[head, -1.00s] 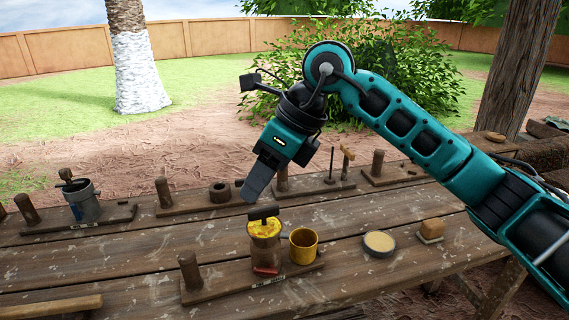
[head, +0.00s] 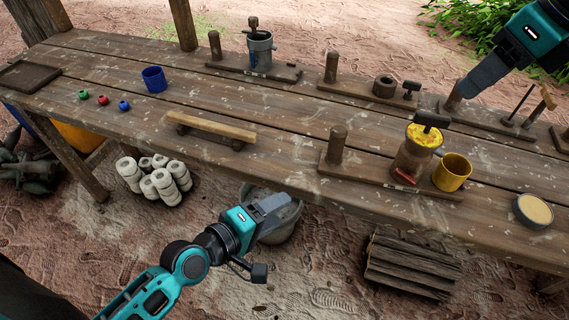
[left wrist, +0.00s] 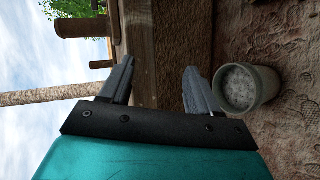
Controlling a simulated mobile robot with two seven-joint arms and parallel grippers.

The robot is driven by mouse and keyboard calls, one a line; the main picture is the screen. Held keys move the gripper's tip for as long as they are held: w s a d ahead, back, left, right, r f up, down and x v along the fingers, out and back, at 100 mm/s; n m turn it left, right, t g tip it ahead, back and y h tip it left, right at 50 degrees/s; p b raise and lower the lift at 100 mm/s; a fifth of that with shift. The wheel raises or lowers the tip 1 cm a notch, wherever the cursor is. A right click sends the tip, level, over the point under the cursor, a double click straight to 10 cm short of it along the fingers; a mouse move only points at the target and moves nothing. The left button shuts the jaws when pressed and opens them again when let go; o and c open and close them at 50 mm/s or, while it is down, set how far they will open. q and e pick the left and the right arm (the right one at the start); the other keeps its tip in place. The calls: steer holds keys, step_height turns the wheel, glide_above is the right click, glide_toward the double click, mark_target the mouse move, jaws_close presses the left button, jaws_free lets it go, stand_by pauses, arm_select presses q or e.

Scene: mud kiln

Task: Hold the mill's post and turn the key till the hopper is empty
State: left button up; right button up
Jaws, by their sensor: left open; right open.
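In the head view a mill (head: 412,160) with a brown body stands on a wooden base board on the table's front part. Yellow stuff shows in its hopper (head: 423,136), with a dark T-shaped key (head: 432,118) on top. Its wooden post (head: 337,145) rises upright from the board's left end. A yellow cup (head: 452,173) stands to the mill's right. My left gripper (head: 280,210) is open and empty, low in front of the table edge, apart from the post; its spread fingers show in the left wrist view (left wrist: 158,80). My right gripper (head: 474,85) is open, above and right of the key.
A second mill (head: 260,50) and other post boards stand along the back. A wooden bar (head: 210,128), blue cup (head: 154,79) and small coloured balls are left. A round dish (head: 533,210) is right. A bucket (head: 278,220) stands below the table edge, behind my left gripper.

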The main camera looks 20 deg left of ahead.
arm_select(q)
step_height(320, 180, up, 5)
steer(key=w+n+t+h, duration=0.1)
steer(key=w+n+h, duration=0.1)
steer(key=n, duration=0.7)
steer(key=n+t+h, duration=0.2)
steer(key=n, duration=0.6)
glide_toward(332, 140)
steer(key=x, duration=1.1)
steer(key=shift+w+d, duration=0.15)
steer(key=shift+w, duration=0.05)
steer(key=shift+c, duration=0.3)
jaws_close()
